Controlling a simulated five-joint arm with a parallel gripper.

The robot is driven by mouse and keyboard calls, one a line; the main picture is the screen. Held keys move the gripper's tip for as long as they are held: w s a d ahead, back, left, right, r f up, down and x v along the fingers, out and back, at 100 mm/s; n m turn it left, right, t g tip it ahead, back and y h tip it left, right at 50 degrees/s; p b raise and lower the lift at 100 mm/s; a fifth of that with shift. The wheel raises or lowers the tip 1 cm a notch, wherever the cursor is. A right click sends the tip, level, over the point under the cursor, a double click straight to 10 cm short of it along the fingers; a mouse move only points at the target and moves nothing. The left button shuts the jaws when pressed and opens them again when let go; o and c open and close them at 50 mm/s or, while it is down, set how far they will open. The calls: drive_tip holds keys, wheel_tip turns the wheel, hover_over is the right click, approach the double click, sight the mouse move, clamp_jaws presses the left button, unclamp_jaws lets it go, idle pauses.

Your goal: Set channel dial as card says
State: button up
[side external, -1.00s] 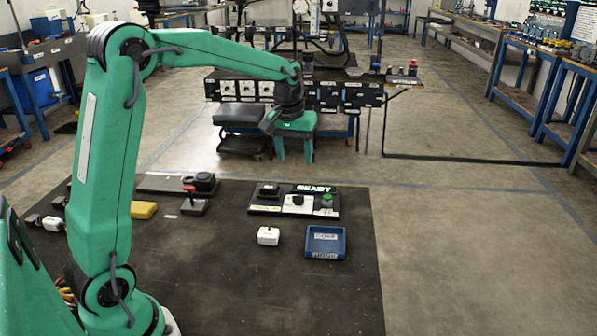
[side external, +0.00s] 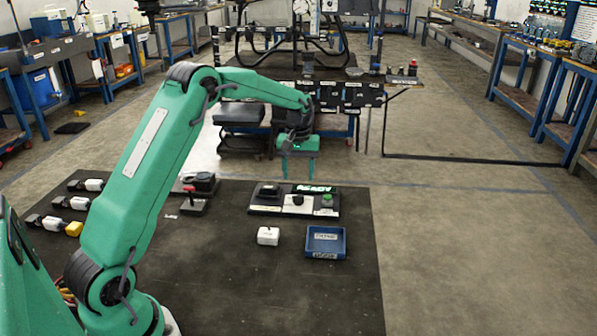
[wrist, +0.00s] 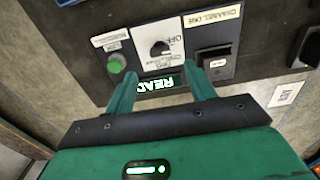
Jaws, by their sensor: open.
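The control panel (side external: 262,201) lies on the black mat. In the wrist view, its black dial knob (wrist: 159,48) sits on a white plate with "OFF" printed beside it. A yellowish label (wrist: 214,22) appears to read "CHANNEL ONE", above a black switch-like block (wrist: 215,60). A green button (wrist: 117,64) is on the other side of the knob, and a lit "READY" display (wrist: 154,86) is partly behind my fingers. My gripper (wrist: 160,74) is open and empty, its fingers apart on either side of the knob's line. In the side view it hangs above the panel (side external: 298,170).
The mat's front right is clear.

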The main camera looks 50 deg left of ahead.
sight(299, 192)
drive_tip(key=shift+f, duration=3.85)
drive_tip(key=c, duration=1)
drive_tip(key=shift+m, duration=0.4)
drive_tip(key=m, duration=0.3)
drive_tip(key=shift+r+m, duration=0.1)
drive_tip(key=shift+m, duration=2.4)
